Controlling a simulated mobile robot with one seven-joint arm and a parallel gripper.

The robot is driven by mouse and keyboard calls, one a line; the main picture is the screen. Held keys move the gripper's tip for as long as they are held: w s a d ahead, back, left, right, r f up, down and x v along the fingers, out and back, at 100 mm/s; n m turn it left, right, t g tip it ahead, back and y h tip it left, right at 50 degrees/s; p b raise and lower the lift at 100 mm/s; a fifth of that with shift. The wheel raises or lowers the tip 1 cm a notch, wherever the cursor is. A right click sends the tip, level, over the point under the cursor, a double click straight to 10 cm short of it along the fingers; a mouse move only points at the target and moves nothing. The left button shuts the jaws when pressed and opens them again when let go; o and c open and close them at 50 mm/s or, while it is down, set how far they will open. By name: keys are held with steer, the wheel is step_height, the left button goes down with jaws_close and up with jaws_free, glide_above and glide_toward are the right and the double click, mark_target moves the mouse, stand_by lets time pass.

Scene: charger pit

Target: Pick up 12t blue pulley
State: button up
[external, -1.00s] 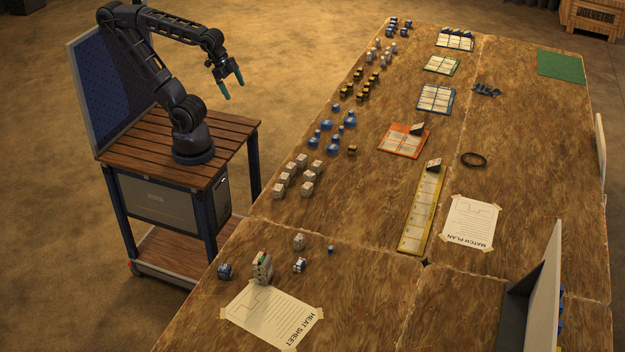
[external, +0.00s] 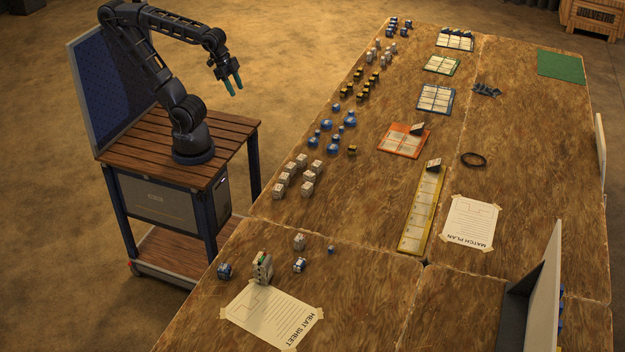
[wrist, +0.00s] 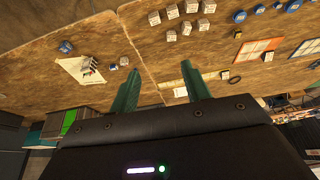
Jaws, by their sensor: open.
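Several blue round parts of differing sizes, which look like pulleys, form a group (external: 326,124) near the table's left edge in the external view. The labels are too small to tell which one is the 12t blue pulley. Some blue parts (wrist: 240,16) also show at the top right of the wrist view. My gripper (external: 235,87) hangs over the floor between its stand and the table, left of the group and apart from it. Its two green fingers are spread, with nothing between them in the wrist view (wrist: 160,69).
White-grey blocks (external: 298,177) stand in front of the blue group, and black-yellow parts (external: 369,84) behind it. An orange-edged sheet (external: 404,141) and a long yellow strip (external: 422,213) lie to the right. A grey tower (external: 262,268) stands at the front left.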

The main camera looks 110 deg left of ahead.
steer(key=w+d+m+g+h, duration=0.1)
steer(key=w+d+m, duration=0.15)
steer(key=w, duration=0.55)
steer(key=w+d+m+h, duration=0.1)
steer(key=w+d+m, duration=0.15)
steer(key=w, duration=0.55)
steer(key=m+g+h, duration=0.2)
steer(key=m+g, duration=0.1)
steer(key=m, duration=0.8)
glide_above(331, 247)
steer(key=a, duration=0.5)
step_height(331, 247, down, 35)
steer(key=shift+s+d+x, duration=0.15)
steer(key=shift+x, duration=2.65)
steer(key=shift+s+d+x, duration=0.1)
steer(key=shift+s+x, duration=0.05)
steer(key=shift+x, duration=2.6)
jaws_close()
